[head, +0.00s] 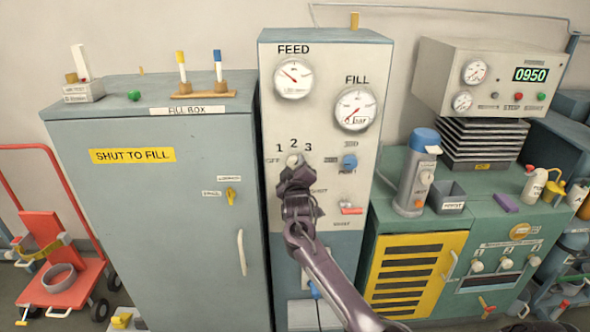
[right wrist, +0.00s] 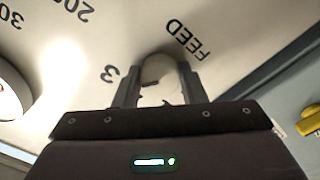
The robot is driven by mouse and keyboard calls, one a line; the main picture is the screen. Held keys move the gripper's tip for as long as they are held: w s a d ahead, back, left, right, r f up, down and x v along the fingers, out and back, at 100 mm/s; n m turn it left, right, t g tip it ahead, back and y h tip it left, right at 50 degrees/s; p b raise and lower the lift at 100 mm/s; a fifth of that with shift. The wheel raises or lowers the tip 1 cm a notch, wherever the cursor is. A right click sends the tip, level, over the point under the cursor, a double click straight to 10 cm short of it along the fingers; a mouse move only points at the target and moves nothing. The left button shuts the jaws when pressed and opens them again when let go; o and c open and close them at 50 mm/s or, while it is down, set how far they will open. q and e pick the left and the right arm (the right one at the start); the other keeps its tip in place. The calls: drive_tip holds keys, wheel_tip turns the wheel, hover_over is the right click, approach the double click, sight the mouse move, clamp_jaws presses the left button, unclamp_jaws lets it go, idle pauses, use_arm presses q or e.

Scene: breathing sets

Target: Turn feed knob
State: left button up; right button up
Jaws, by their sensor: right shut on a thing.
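The feed knob (head: 293,159) is a pale round knob on the cream upper front of the tall panel (head: 330,50), below the numerals 1, 2 and 3. In the right wrist view the knob (right wrist: 157,92) sits between the two fingers, beside the printed FEED and 3. My right gripper (head: 293,170) is shut on it; it also shows in the right wrist view (right wrist: 157,72). The arm hides the panel below the knob. Which numeral the knob points to cannot be told. My left gripper is not in view.
The FEED gauge (head: 293,77) and FILL gauge (head: 355,108) are above the knob. A blue knob (head: 349,161) and a red lever (head: 351,210) are to its right. The grey fill box cabinet (head: 190,220) stands close on the left, a green bench (head: 440,220) on the right.

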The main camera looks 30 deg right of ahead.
drive_tip(key=shift+f+m, duration=0.15)
drive_tip(key=shift+m, duration=0.95)
drive_tip(key=o, duration=1)
drive_tip(key=b+v, duration=0.2)
drive_tip(key=v, duration=0.6)
drive_tip(key=shift+d, duration=0.1)
